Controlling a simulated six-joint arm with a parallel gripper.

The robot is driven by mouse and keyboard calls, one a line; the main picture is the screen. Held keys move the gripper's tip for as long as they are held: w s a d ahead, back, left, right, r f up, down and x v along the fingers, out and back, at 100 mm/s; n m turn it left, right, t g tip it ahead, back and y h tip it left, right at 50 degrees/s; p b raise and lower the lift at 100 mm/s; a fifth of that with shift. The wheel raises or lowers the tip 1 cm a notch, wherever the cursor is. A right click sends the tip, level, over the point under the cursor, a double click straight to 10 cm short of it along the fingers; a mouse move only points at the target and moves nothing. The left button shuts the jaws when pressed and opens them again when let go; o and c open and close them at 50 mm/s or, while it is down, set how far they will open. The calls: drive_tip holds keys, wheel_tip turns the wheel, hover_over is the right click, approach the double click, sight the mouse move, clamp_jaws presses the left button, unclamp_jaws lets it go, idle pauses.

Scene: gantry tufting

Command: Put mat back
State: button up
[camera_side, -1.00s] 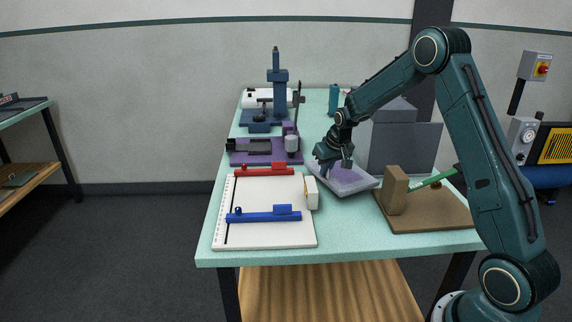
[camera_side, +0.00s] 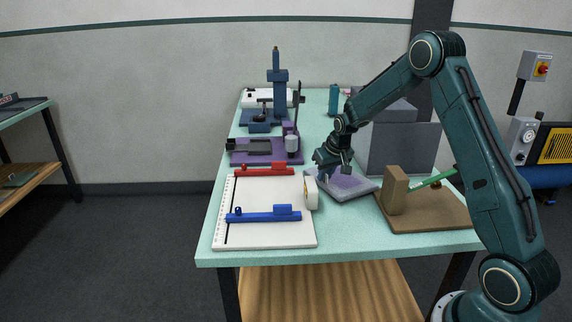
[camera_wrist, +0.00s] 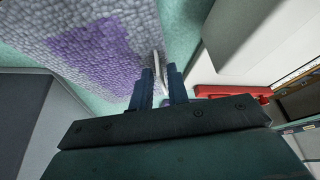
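The mat (camera_side: 362,187) is a grey tufted slab with a purple patch. It lies nearly flat on the teal table, just right of the white board. My gripper (camera_side: 334,172) is over its back left part. In the wrist view the mat (camera_wrist: 125,20) fills the upper left, with its pebbly loops and purple patch clear. My gripper's fingers (camera_wrist: 160,85) are close together at the mat's edge, with a thin pale strip between them. They look shut on that edge, though the contact itself is partly hidden.
A white board (camera_side: 265,220) with red (camera_side: 264,172) and blue (camera_side: 263,217) bars is left of the mat. A pale block (camera_side: 311,193) stands between them. A brown board (camera_side: 430,213) with an upright block is to the right. A grey box (camera_side: 403,148) stands behind.

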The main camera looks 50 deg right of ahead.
drive_tip(key=shift+o, duration=0.5)
drive_tip(key=shift+r, duration=0.1)
drive_tip(key=shift+s+r, duration=0.1)
drive_tip(key=shift+r, duration=0.75)
drive_tip(key=v, duration=1.1)
drive_tip(key=shift+s, duration=0.2)
drive_tip(key=shift+a+r, duration=0.1)
